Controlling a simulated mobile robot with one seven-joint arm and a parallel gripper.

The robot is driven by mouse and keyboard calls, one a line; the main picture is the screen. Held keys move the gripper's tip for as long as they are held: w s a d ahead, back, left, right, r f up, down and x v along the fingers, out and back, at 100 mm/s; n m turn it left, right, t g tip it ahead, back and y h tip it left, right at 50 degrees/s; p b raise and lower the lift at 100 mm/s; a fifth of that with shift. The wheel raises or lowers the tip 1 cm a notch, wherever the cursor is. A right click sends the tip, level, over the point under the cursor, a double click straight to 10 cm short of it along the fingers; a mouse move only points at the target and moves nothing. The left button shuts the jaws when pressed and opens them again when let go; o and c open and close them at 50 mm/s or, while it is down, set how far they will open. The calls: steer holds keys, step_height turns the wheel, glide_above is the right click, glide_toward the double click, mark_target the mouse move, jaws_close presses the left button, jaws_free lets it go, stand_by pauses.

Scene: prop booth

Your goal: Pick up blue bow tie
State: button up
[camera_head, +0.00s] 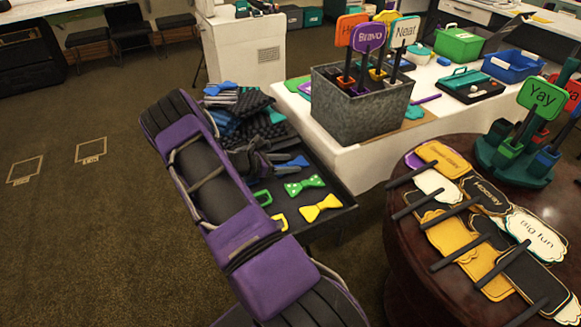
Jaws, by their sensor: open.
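A blue bow tie (292,162) lies on the dark low table (338,188), above a green dotted bow tie (305,186) and a yellow bow tie (320,208). Another blue bow-shaped piece (220,88) lies on top of a pile of dark cloths at the table's far end. My gripper (274,164) shows in part beyond my purple and black arm, just left of the nearer blue bow tie. It is open, and I see nothing held. Whether it touches the tie cannot be told. My arm hides the left side of the table.
Green and yellow frames (263,198) lie near my arm. A grey bin (362,108) of signs stands on a white table (350,160) behind. A round brown table (400,235) with several signs stands at right. Open carpet (90,220) lies at left.

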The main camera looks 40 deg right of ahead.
jaws_close()
stand_by(0.3)
